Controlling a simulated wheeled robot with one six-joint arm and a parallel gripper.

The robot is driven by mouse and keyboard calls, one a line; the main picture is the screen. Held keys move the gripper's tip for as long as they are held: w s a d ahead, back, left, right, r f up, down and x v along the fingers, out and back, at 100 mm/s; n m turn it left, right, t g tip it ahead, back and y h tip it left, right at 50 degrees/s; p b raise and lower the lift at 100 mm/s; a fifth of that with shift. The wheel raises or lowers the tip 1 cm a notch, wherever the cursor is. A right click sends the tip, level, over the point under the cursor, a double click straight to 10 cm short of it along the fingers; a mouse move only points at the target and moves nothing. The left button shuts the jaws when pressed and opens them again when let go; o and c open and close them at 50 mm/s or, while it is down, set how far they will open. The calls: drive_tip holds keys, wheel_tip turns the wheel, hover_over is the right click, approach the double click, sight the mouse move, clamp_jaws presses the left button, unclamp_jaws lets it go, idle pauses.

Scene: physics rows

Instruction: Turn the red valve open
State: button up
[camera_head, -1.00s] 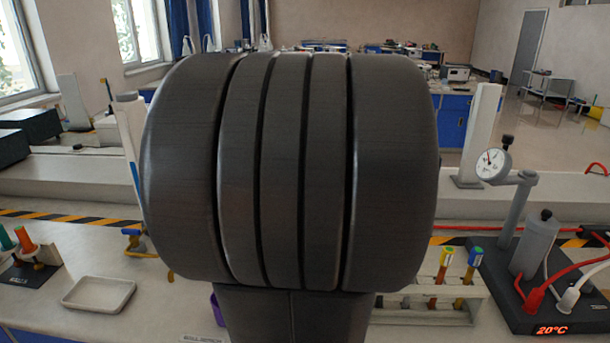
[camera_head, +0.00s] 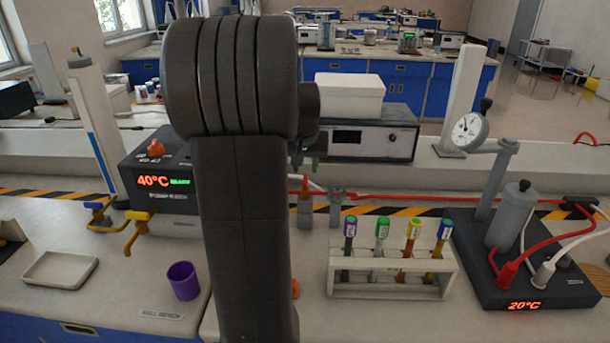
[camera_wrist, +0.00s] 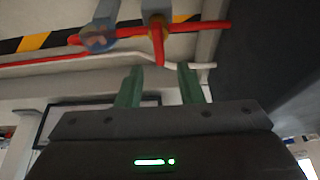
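In the wrist view a red handle (camera_wrist: 158,50) on a brownish valve body (camera_wrist: 156,18) lies just beyond my gripper (camera_wrist: 160,76), in line with the gap between its two green fingers. The fingers are apart with nothing between them, and a short space seems to separate their tips from the handle. In the head view the brownish valve body (camera_head: 304,208) stands on the bench just right of my arm. My gripper is largely hidden there behind the arm.
A grey fitting (camera_head: 336,206) stands beside the valve, with a red pipe (camera_head: 450,198) running right. A test-tube rack (camera_head: 392,286), a heater block marked 20°C (camera_head: 555,292) and a gauge (camera_head: 468,132) are at right. A purple cup (camera_head: 183,281) and white tray (camera_head: 60,270) are at left.

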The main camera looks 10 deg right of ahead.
sight(306, 177)
drive_tip(key=shift+x, duration=2.1)
drive_tip(key=shift+c, duration=0.4)
clamp_jaws()
